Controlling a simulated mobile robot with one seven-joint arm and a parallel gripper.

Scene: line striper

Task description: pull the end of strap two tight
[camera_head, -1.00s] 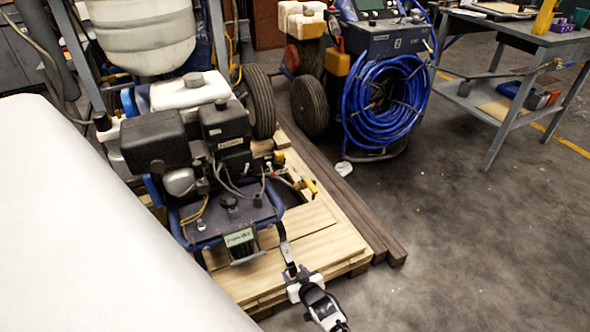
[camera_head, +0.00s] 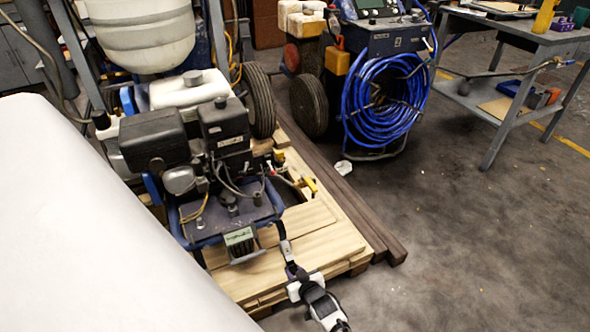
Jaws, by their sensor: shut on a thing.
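My gripper (camera_head: 298,277) is at the lower middle of the head view, at the front right edge of the wooden pallet (camera_head: 318,240). It is shut on the end of a narrow grey strap (camera_head: 286,247). The strap runs up from the jaws towards the front of the line striper (camera_head: 215,165), which stands on the pallet. The strap looks fairly straight. Its upper part is partly hidden by the machine's frame. I cannot tell from here which numbered strap it is, nor how tight it is.
Dark wooden beams (camera_head: 385,243) lie along the pallet's right side. A second machine with a coiled blue hose (camera_head: 385,95) stands behind, and a grey worktable (camera_head: 520,40) is at the upper right. A large white surface (camera_head: 90,230) fills the lower left. The floor at right is clear.

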